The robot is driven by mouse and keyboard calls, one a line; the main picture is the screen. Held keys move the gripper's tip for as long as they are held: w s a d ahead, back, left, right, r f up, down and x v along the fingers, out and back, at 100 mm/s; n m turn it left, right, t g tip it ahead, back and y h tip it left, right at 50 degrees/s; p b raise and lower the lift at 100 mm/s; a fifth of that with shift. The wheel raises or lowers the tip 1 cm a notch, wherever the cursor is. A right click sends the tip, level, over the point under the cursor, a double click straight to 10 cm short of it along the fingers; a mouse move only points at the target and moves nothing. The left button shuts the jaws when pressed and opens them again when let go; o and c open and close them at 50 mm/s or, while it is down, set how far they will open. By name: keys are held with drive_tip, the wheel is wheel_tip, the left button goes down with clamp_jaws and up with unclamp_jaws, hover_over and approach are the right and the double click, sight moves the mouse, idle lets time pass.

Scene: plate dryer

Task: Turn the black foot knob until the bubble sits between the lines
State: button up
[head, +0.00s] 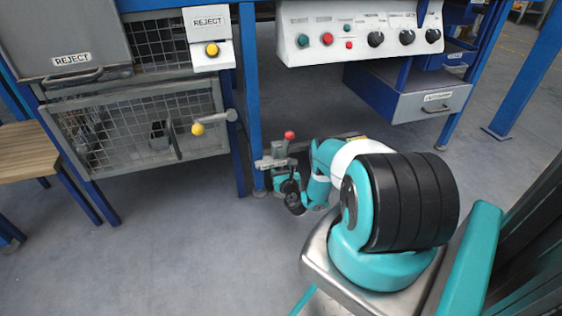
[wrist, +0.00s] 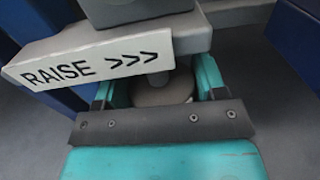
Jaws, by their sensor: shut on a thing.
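The foot knob (wrist: 162,91) is a dark, round piece under a grey bracket in the wrist view, and only part of it shows. My gripper (wrist: 160,88) has its teal fingers on either side of the knob and is shut on it. A white plate (wrist: 90,65) on the bracket reads "RAISE >>>". In the head view my gripper end is low beside the blue bench leg, and the knob cannot be made out there. No bubble or lines can be made out in either view.
A blue bench leg (head: 250,100) stands just left of my gripper. A red-topped fixture (head: 289,135) is above it. A wire-mesh reject bin (head: 140,130) is further left, and a control panel (head: 360,35) is overhead. The grey floor (head: 180,250) in front is clear.

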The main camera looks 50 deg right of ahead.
drive_tip(key=shift+s+f+n+t+y, duration=0.1)
drive_tip(key=shift+n+t+y, duration=0.75)
drive_tip(key=shift+y, duration=0.55)
drive_tip(key=shift+n+t+y+b, duration=0.25)
drive_tip(key=shift+n+y+b, duration=0.35)
drive_tip(key=shift+y, duration=0.1)
drive_tip(key=o, duration=0.9)
